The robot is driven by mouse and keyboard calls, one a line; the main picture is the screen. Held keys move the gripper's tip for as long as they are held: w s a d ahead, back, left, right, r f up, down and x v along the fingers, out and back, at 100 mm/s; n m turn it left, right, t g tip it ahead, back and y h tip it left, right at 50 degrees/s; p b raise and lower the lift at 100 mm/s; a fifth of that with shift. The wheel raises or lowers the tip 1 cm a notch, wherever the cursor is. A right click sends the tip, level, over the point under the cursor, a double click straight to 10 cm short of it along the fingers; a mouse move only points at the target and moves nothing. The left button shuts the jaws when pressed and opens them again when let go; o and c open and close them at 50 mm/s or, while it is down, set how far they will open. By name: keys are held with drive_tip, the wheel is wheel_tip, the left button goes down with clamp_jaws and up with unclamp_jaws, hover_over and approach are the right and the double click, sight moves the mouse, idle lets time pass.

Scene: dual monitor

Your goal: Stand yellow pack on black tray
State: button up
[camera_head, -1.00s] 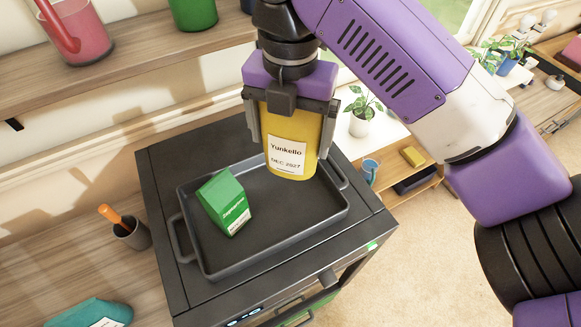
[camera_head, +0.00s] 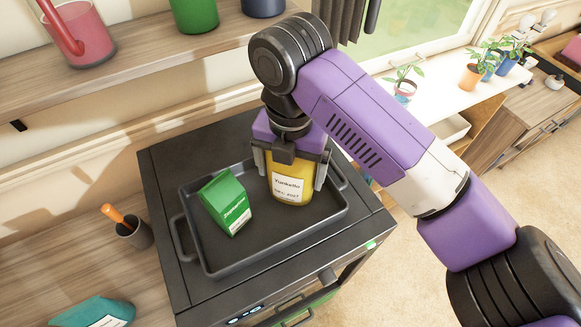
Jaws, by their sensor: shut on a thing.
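The yellow pack (camera_head: 291,184) is upright, with a white label reading "Yunkello" and "DEC 2027". My gripper (camera_head: 291,178) comes from above and is shut around it, one finger on each side. The pack's lower end is over the right half of the black tray (camera_head: 240,262). It looks at or very near the tray's floor; I cannot tell whether it touches. The tray has raised rims and side handles.
A green carton (camera_head: 226,203) stands in the tray's left half, a small gap from the yellow pack. The tray sits on a black appliance (camera_head: 165,210). A dark cup with an orange-handled tool (camera_head: 132,232) and a teal item (camera_head: 92,312) are at left. A shelf (camera_head: 130,70) runs behind.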

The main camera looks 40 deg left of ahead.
drive_tip(key=shift+f, duration=0.1)
drive_tip(key=o, duration=1.1)
drive_tip(key=shift+o, duration=0.2)
wheel_tip(320, 180, up, 12)
drive_tip(key=shift+r+b, duration=0.1)
drive_tip(key=shift+b, duration=0.55)
